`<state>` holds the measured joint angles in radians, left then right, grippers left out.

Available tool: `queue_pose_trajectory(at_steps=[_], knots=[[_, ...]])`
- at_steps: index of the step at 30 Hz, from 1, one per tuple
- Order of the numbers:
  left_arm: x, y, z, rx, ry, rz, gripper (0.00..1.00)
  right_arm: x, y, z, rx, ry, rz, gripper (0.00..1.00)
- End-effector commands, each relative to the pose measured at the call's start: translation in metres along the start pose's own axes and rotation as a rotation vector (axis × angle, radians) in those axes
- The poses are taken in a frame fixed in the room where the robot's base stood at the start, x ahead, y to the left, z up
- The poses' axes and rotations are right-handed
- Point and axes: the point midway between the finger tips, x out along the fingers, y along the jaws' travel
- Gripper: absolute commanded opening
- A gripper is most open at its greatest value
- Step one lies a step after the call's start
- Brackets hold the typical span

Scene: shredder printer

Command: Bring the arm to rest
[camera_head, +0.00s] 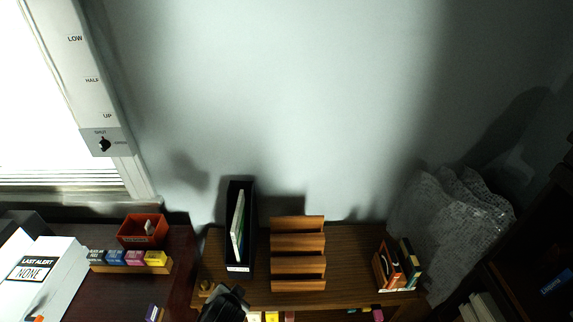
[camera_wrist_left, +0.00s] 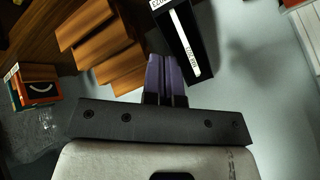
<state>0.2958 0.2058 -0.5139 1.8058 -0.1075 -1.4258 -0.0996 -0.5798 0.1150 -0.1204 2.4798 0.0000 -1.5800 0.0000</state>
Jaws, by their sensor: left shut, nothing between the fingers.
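My left gripper (camera_wrist_left: 163,62) shows in the left wrist view, its two purplish fingers together and nothing between them. The fingers point toward the stepped wooden rack (camera_wrist_left: 105,45) and the black file holder (camera_wrist_left: 185,40); I cannot tell how far off these are. In the head view a dark part, probably of my left arm, comes up from the bottom edge in front of the wooden desk; its fingers cannot be made out there. My right gripper is in neither view.
On the desk (camera_head: 350,240) stand the black file holder (camera_head: 232,265), the wooden rack (camera_head: 298,240) and a few books (camera_head: 410,262). A crinkled clear bag (camera_head: 445,225) is at the right. A red bin (camera_head: 142,230) and coloured boxes (camera_head: 128,257) stand left, near a white machine (camera_head: 60,275).

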Motion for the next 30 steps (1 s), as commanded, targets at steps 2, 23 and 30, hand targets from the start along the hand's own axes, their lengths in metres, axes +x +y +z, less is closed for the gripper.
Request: queue_pose_trajectory(at_steps=[2, 23, 30], knots=[[-0.037, 0.001, 0.012, -0.151, 0.023, 0.048, 0.00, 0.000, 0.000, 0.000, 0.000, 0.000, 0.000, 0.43], [-0.160, 0.081, 0.243, -0.484, -0.240, 0.238, 0.00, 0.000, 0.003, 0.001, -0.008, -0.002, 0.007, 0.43], [-0.193, 0.081, 0.248, -0.479, -0.294, 0.261, 0.00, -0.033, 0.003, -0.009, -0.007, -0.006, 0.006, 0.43]])
